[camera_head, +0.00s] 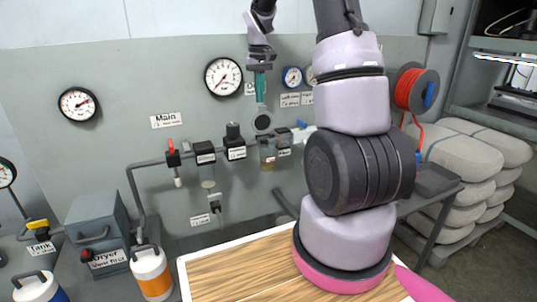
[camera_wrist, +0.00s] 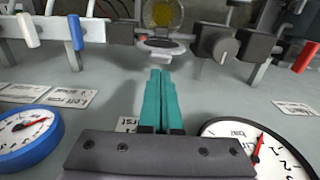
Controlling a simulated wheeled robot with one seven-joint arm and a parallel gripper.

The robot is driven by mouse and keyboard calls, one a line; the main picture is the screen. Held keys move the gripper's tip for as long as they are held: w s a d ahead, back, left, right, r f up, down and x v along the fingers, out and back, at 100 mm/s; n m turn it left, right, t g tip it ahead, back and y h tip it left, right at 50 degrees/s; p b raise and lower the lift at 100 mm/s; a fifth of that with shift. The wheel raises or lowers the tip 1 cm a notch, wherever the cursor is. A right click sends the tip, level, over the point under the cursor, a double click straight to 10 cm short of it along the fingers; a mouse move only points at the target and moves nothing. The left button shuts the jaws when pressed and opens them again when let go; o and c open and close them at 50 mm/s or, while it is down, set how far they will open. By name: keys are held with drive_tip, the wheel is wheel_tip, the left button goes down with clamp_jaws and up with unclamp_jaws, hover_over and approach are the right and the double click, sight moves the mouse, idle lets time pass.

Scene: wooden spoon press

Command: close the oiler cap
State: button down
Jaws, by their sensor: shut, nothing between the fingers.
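The oiler (camera_head: 268,152) is a clear bowl with amber liquid on the grey wall pipe; it also shows at the top of the wrist view (camera_wrist: 162,14). Its round grey cap (camera_head: 262,122) stands raised above the bowl in the head view, so it looks open. In the wrist view the cap (camera_wrist: 160,46) shows as a pale disc just beyond my fingertips. My gripper (camera_head: 260,98) has teal fingers pointing down, just above the cap. In the wrist view the fingers (camera_wrist: 160,72) are together and empty. A small gap seems to separate them from the cap; contact is not clear.
Black-topped units (camera_head: 235,142) sit left of the oiler on the pipe, and a blue-handled valve (camera_head: 301,125) sits right. A large gauge (camera_head: 223,76) and a small blue gauge (camera_head: 292,77) flank my gripper on the wall. A wooden tabletop (camera_head: 235,265) lies below.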

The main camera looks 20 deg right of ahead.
drive_tip(key=shift+f, duration=2.2)
drive_tip(key=shift+s, duration=0.15)
drive_tip(key=s+r, duration=0.3)
drive_tip(key=r, duration=0.5)
drive_tip(key=shift+s, duration=0.2)
idle(0.6)
drive_tip(key=shift+r, duration=0.1)
idle(0.7)
